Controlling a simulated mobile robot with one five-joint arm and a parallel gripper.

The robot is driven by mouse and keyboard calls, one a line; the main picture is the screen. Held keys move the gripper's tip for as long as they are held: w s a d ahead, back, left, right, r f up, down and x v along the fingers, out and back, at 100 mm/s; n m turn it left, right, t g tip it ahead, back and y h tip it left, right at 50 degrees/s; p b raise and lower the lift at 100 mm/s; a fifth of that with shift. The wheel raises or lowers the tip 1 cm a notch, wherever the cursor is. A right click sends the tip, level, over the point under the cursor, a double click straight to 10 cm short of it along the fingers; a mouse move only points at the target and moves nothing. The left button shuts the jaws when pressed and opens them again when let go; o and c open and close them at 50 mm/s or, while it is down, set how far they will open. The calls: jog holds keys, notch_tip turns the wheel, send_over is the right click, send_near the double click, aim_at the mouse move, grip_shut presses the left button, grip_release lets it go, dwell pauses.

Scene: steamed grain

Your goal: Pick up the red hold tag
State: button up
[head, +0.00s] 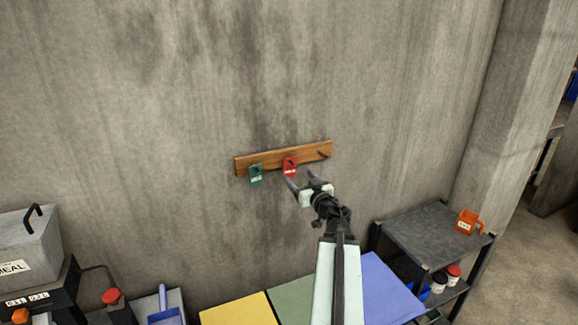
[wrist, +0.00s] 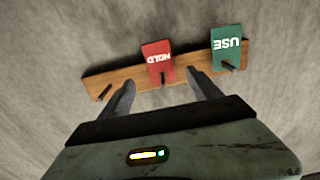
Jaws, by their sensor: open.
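The red hold tag (head: 290,166) hangs on a peg of the wooden rail on the wall, right of the green tag. In the wrist view the red tag (wrist: 157,58) reads HOLD upside down and shows between and beyond my two fingers. My gripper (head: 301,183) is open and empty in front of the wall, just below and right of the red tag. In the wrist view my gripper (wrist: 160,88) has one finger on each side of the red tag's peg. I cannot tell whether a finger touches the tag.
The wooden rail (head: 325,149) also carries a green USE tag (head: 256,175), close to the red one, and a bare peg at its right end.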

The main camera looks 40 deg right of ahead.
aim_at(290, 167)
jog(key=x, duration=0.7)
jog(key=shift+w+d+r, duration=0.15)
jog(key=shift+w, duration=0.2)
jog(key=shift+s, duration=0.15)
jog(key=c, duration=1.4)
